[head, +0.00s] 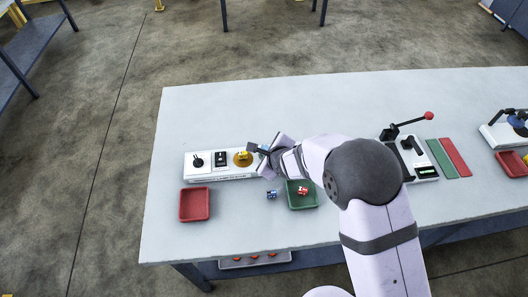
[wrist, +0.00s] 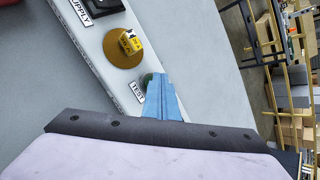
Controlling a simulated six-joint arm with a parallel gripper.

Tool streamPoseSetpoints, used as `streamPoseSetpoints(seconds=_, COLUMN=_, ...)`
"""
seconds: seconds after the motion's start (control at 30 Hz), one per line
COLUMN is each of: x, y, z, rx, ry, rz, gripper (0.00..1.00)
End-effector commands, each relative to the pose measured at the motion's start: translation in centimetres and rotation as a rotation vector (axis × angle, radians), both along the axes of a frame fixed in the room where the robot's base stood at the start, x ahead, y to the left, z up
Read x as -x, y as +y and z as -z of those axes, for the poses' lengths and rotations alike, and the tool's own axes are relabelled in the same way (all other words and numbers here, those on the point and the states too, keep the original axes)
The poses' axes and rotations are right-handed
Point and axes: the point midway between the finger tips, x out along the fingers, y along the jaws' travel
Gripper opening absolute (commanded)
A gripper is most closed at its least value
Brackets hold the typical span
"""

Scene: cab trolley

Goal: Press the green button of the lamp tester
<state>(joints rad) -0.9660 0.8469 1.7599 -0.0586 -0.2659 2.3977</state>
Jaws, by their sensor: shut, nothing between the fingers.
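The lamp tester (head: 222,176) is a long white box near the left of the table; it also crosses the wrist view (wrist: 90,42). A yellow block-like lamp (wrist: 131,42) sits on its round brass-coloured disc (wrist: 119,57). Beside the TEST label (wrist: 137,92), a small part of the green button (wrist: 147,78) shows; the rest is hidden by my fingers. My gripper (wrist: 161,78) has blue fingers, shut and empty, with their tips over or at the button. I cannot tell whether they touch it. In the head view my gripper (head: 262,149) is at the tester's right end.
A red tray (head: 194,217) stands in front of the tester. A green tray (head: 312,205) holds a red block (head: 303,190), with a blue block (head: 271,195) beside it. A lever device with a red knob (head: 429,115) stands to the right. The table behind the tester is clear.

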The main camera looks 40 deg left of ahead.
Motion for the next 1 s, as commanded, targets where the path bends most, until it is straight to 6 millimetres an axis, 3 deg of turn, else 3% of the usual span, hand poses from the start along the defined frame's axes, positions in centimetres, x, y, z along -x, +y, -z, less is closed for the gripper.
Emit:
streamPoseSetpoints(seconds=0.3, x=0.0, y=0.0, z=-1.5, rx=0.001, ry=0.001, rz=0.000, gripper=0.00)
streamPoseSetpoints(seconds=0.77, x=0.0, y=0.0, z=-1.7, rx=0.000, ry=0.000, rz=0.000, gripper=0.00)
streamPoseSetpoints(seconds=1.0, x=0.0, y=0.0, z=-3.4, rx=0.000, ry=0.000, rz=0.000, gripper=0.00)
